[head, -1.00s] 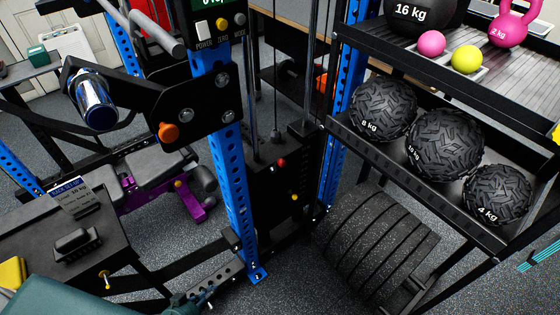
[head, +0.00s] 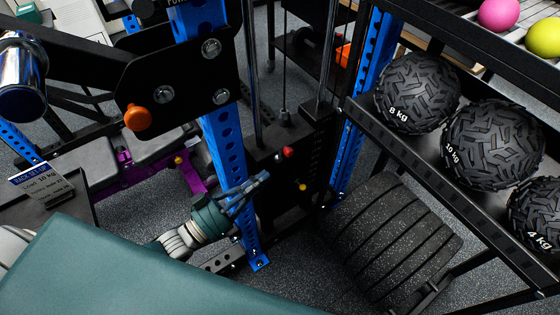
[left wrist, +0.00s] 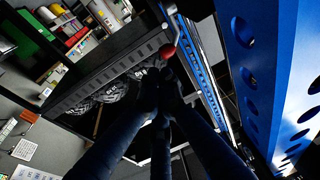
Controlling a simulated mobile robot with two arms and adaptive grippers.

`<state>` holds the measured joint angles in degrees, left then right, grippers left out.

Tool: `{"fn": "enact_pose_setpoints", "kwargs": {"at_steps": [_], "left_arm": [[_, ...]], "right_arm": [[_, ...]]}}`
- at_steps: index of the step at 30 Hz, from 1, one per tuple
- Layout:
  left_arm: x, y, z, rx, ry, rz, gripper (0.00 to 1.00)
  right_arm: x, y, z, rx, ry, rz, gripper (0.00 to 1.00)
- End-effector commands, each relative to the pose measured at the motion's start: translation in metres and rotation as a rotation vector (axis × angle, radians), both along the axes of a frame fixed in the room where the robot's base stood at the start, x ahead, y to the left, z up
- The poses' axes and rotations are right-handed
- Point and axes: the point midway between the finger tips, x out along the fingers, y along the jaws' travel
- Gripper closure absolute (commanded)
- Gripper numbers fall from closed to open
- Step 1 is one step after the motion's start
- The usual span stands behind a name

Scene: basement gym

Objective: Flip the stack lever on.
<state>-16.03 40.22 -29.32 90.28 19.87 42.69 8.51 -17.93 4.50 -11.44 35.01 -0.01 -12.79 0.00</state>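The stack lever shows as a small red knob (head: 288,152) on the dark weight-stack housing beside the blue upright. In the left wrist view the red knob (left wrist: 168,52) sits on a short metal rod, just beyond the fingertips. My left gripper (head: 264,178) is in front of the blue upright, below and to the left of the red knob, with fingers pointing up and right. In the left wrist view its dark fingers (left wrist: 160,92) converge with tips together; nothing shows between them. The tips look close to the knob, but I cannot tell whether they touch. My right gripper is not in view.
The blue upright (head: 222,140) stands close beside my left gripper. A black plate with an orange knob (head: 137,118) juts out at upper left. A rack with medicine balls (head: 492,145) is at right, above a ribbed black block (head: 390,240). A yellow knob (head: 303,187) sits below the red one.

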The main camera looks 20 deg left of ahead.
Motion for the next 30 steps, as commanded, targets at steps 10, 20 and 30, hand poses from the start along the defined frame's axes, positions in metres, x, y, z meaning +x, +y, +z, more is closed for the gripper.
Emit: {"fn": "enact_pose_setpoints", "kwargs": {"at_steps": [10,20,30], "left_arm": [[0.047,-0.03,0.011,-0.001,-0.001,0.0,1.0],[0.054,-0.035,0.01,0.001,0.002,0.0,1.0],[0.055,-0.035,0.015,0.014,0.017,0.0,1.0]], "right_arm": [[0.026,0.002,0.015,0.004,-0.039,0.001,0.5],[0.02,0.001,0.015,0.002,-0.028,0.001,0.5],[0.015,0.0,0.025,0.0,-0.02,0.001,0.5]]}}
